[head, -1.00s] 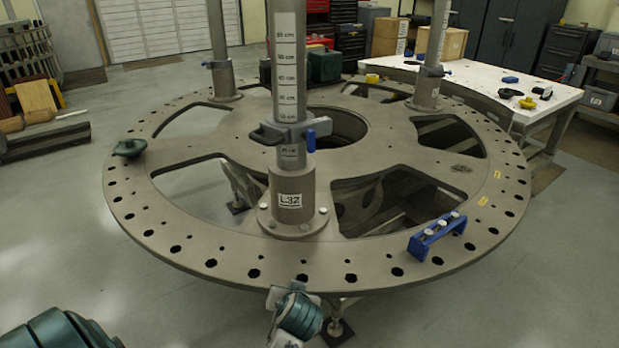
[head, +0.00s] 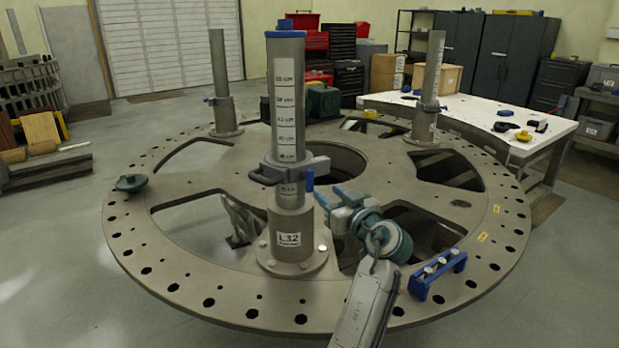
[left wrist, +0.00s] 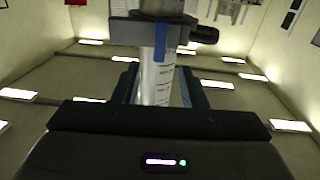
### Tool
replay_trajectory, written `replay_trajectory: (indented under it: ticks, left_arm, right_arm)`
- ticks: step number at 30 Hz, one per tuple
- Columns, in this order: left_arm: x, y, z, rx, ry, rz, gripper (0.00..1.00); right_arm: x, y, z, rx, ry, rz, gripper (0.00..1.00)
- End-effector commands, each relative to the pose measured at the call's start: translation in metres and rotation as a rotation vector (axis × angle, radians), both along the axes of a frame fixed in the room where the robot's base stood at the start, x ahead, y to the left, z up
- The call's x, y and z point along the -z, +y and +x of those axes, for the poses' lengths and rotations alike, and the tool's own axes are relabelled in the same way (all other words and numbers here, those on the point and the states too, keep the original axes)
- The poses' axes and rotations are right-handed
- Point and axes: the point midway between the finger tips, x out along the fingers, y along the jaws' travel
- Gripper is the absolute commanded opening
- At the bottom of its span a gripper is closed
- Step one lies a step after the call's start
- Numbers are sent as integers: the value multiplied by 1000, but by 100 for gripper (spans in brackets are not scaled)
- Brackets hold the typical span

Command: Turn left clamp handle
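The front post (head: 286,120) stands upright on the round plate (head: 200,290), in a base labelled like "L32". A grey clamp (head: 290,170) rings this post, with a blue handle (head: 309,180) hanging down on its right. In the left wrist view the handle (left wrist: 160,42) hangs from the clamp (left wrist: 140,30), with the scaled post behind it. My left gripper (head: 326,196) is just right of the handle, fingers toward the post. Its fingers stand apart (left wrist: 160,85), with a gap around the post's image; contact with the handle cannot be told. My right gripper is out of view.
Two more clamped posts stand behind, left (head: 221,90) and right (head: 428,90). A blue rack with pins (head: 437,275) sits on the plate's front right. A green knobbed piece (head: 131,183) lies at the left rim. A white table (head: 480,120) stands behind right.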

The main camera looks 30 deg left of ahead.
Motion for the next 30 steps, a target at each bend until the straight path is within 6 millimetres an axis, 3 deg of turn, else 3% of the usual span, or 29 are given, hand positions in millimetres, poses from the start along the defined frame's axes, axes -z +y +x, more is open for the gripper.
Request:
replay_trajectory:
  ticks: [15, 21, 29, 30]
  left_arm:
    - [-4, 77, 38, -1, 6, 2, 38]
    - [0, 88, 43, 0, 4, 0, 38]
    - [1, 89, 43, 0, 3, -2, 38]
    - [1, 89, 43, 0, 3, -2, 30]
  right_arm:
    - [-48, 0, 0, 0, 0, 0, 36]
    - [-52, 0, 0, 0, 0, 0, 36]
    - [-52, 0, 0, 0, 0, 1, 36]
    - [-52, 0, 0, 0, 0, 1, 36]
